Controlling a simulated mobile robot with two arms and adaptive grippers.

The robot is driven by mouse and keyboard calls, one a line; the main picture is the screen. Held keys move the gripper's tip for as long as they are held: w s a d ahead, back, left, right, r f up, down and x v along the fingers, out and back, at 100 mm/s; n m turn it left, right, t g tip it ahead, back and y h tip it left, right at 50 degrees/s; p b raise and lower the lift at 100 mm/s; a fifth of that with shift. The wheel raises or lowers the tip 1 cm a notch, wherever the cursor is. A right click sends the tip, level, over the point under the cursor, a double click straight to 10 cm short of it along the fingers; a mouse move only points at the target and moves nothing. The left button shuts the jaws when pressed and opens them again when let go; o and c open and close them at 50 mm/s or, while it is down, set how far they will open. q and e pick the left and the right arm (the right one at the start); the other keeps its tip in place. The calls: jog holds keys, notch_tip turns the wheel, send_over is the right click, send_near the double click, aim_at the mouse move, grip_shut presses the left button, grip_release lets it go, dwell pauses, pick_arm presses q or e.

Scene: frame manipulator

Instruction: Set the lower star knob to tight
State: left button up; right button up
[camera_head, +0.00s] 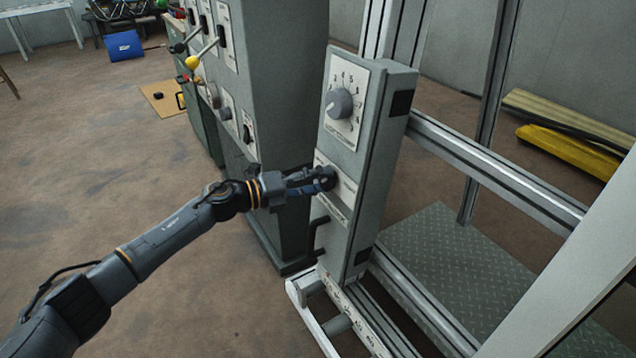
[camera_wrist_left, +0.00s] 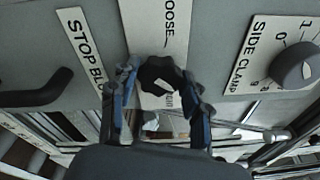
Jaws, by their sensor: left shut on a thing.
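The black star knob (camera_wrist_left: 160,80) sits on a white label plate (camera_wrist_left: 158,30) on the grey front panel. The plate's upper end reads "OOSE" in the left wrist view; the word at its lower end is partly hidden by the knob and hard to read. My left gripper (camera_wrist_left: 160,98) is shut on the knob, one blue-lined finger on each side. In the head view my left gripper (camera_head: 318,181) reaches the same knob (camera_head: 328,178) from the left and partly covers it. I cannot tell the knob's setting. My right gripper is not in view.
A grey dial (camera_head: 339,103) labelled "SIDE CLAMP" sits above the knob. A black handle (camera_wrist_left: 36,90) is below the "STOP BL" label (camera_wrist_left: 80,48). A cabinet with levers (camera_head: 205,52) stands behind to the left. Metal frame rails (camera_head: 490,165) are at right. Floor on the left is open.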

pick_arm(q)
jog(key=m, duration=0.4)
jog(key=shift+y+b, duration=0.3)
jog(key=shift+b, duration=0.05)
jog(key=shift+m, duration=1.1)
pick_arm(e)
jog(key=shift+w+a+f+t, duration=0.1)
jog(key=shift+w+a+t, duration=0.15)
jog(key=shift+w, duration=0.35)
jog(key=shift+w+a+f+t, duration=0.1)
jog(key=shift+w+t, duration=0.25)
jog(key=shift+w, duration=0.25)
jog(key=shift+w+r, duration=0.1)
pick_arm(q)
jog(key=o, duration=1.1)
jog(key=shift+r, duration=0.1)
jog(key=shift+o, duration=0.2)
jog(key=v, duration=1.2)
jog(key=shift+r, duration=0.2)
jog(key=shift+d, duration=0.1)
